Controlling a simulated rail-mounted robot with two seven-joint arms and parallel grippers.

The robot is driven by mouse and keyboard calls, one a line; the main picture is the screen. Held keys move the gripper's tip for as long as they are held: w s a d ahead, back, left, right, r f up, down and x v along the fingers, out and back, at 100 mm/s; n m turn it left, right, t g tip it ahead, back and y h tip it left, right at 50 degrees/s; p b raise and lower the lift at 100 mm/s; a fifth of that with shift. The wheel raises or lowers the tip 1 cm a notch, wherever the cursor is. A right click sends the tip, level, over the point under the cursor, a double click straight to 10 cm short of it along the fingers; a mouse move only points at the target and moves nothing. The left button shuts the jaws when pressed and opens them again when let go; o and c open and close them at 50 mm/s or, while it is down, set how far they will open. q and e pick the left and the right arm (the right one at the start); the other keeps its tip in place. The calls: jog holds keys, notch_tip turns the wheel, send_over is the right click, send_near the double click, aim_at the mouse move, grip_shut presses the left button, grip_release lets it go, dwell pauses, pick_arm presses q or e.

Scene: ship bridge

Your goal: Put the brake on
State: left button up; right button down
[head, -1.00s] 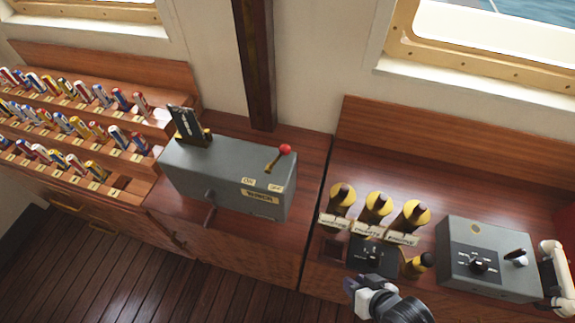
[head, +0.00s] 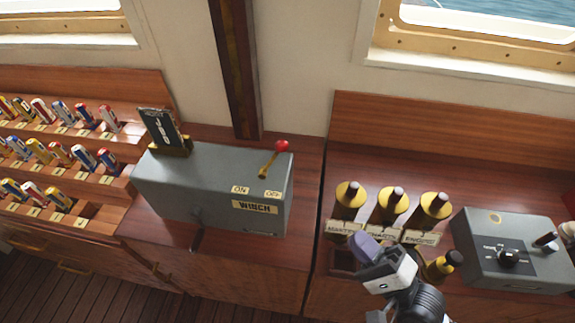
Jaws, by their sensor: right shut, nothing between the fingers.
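The grey winch box (head: 215,190) stands on the wooden counter, with a "WINCH" label (head: 255,207) on its front. A brass lever with a red knob (head: 282,146) rises from its top near the right end and tilts up to the right. An "ON" plate (head: 240,190) sits left of an "OFF" plate (head: 273,195) on the box's front edge. No label reading "brake" can be made out. My left gripper is out of view.
Yellow-topped posts (head: 393,202) with name plates stand behind my right gripper. A grey control box (head: 512,245) with a dial is at the right. A small dark sign (head: 162,130) stands on the winch box's left end. Racks of coloured rolls (head: 60,145) fill the left.

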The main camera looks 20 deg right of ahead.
dwell(0.4)
send_near(272, 160)
jog(key=w+r+p, duration=0.2)
jog(key=w+r, duration=0.1)
jog(key=w, duration=0.3)
jog(key=shift+w+a+r+p, duration=0.2)
jog(key=shift+w+a+p, duration=0.1)
jog(key=shift+a+p, duration=0.1)
dwell(0.4)
